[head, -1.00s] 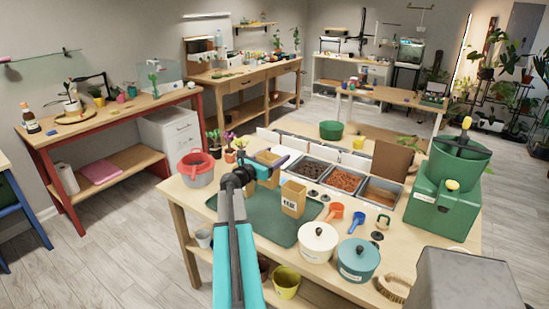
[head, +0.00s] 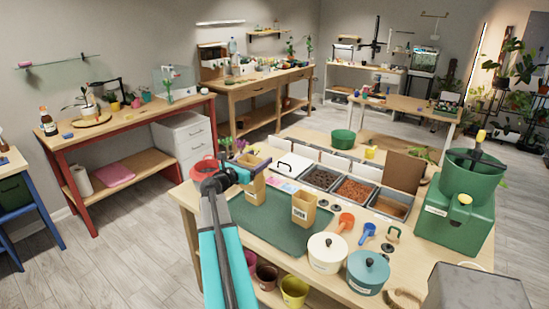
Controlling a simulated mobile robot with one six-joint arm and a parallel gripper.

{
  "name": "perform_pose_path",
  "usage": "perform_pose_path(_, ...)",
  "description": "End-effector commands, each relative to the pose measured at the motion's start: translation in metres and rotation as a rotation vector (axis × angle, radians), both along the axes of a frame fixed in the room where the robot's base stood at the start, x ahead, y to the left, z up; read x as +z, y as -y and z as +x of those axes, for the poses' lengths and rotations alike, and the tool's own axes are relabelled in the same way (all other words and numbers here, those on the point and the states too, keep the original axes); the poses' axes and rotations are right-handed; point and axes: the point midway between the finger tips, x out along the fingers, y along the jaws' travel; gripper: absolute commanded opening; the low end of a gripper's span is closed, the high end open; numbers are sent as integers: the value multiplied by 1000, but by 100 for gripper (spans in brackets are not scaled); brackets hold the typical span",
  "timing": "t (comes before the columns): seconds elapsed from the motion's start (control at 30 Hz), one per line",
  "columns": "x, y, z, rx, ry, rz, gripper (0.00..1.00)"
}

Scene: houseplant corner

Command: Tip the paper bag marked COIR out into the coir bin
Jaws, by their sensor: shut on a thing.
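My gripper (head: 236,172) is shut on a tan paper bag (head: 254,185), held roughly upright at the mat's far left part. Any marking on this bag cannot be read from here. A second tan paper bag (head: 304,208) stands open-topped on the green mat (head: 262,222), with dark lettering too small to read surely. Three grey bins stand in a row behind and right of it: one with dark fill (head: 320,178), one with reddish-brown fill (head: 353,191) and one with brown fill (head: 389,206). I cannot tell from labels which is the coir bin.
A red pot (head: 204,170) is beside my gripper. A cream lidded pot (head: 327,252), a teal lidded pot (head: 368,271), an orange scoop (head: 346,221) and a blue scoop (head: 367,232) occupy the front right. A green machine (head: 455,215) stands at the right. The mat's middle is clear.

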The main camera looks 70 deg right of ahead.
Motion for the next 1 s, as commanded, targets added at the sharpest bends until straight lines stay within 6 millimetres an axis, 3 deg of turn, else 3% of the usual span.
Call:
perform_pose_path(0.2,-13,-51,61,75,1,5,34)
perform_pose_path(0.5,-29,-130,136,176,3,9,34)
perform_pose_path(1.0,-53,-275,229,346,2,13,34)
